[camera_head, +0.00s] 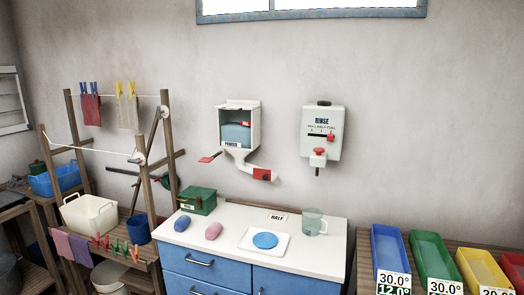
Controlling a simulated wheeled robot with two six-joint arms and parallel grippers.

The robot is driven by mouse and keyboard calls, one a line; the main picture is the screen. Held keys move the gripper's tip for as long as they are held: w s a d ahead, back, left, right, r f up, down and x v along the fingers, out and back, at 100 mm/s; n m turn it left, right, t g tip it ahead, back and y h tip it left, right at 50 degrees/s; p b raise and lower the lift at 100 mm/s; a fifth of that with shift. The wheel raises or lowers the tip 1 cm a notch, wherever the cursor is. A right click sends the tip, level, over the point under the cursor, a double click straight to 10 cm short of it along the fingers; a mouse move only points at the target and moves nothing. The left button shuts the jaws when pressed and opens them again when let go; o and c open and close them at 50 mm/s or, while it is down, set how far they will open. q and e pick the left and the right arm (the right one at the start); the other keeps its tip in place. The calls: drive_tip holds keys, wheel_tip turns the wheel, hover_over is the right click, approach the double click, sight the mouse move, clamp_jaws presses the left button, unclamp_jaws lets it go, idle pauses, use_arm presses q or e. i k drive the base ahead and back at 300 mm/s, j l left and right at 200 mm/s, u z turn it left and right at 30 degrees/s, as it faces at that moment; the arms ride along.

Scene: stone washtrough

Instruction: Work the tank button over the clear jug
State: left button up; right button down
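The white tank (336,148) marked RINSE hangs on the wall. Low on its front is a red button (318,151), with a short dark spout (317,171) below it. A scale with a red marker (330,137) sits above the button. The clear jug (314,223) stands upright on the white counter, below the tank and close to under the spout. It is see-through and looks empty, though its contents are hard to tell. No liquid shows falling from the spout. Neither of my grippers is in view.
A white dispenser (238,126) with a red-tipped chute hangs left of the tank. The counter (230,218) holds a HALF card (277,217), blue disc (265,240), two soap-like bars and green box (197,200). Coloured trays (390,250) stand right; a wooden rack (77,140) stands left.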

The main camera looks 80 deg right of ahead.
sight(319, 151)
drive_tip(key=i+j+z, duration=0.2)
drive_tip(key=i, duration=0.25)
drive_tip(key=i+j+z, duration=0.25)
drive_tip(key=i+l+z, duration=0.2)
drive_tip(key=i+z, duration=0.25)
drive_tip(key=i+l+z, duration=0.1)
drive_tip(key=z, duration=0.3)
drive_tip(key=i+j+z, duration=0.1)
drive_tip(key=i+z, duration=0.35)
drive_tip(key=i+j+z, duration=0.15)
drive_tip(key=i+z, duration=0.25)
drive_tip(key=i+j+z, duration=0.25)
drive_tip(key=z, duration=0.2)
drive_tip(key=i+z, duration=0.4)
drive_tip(key=i+j+z, duration=0.2)
drive_tip(key=z, duration=0.2)
drive_tip(key=i+j+z, duration=0.4)
drive_tip(key=l, duration=0.1)
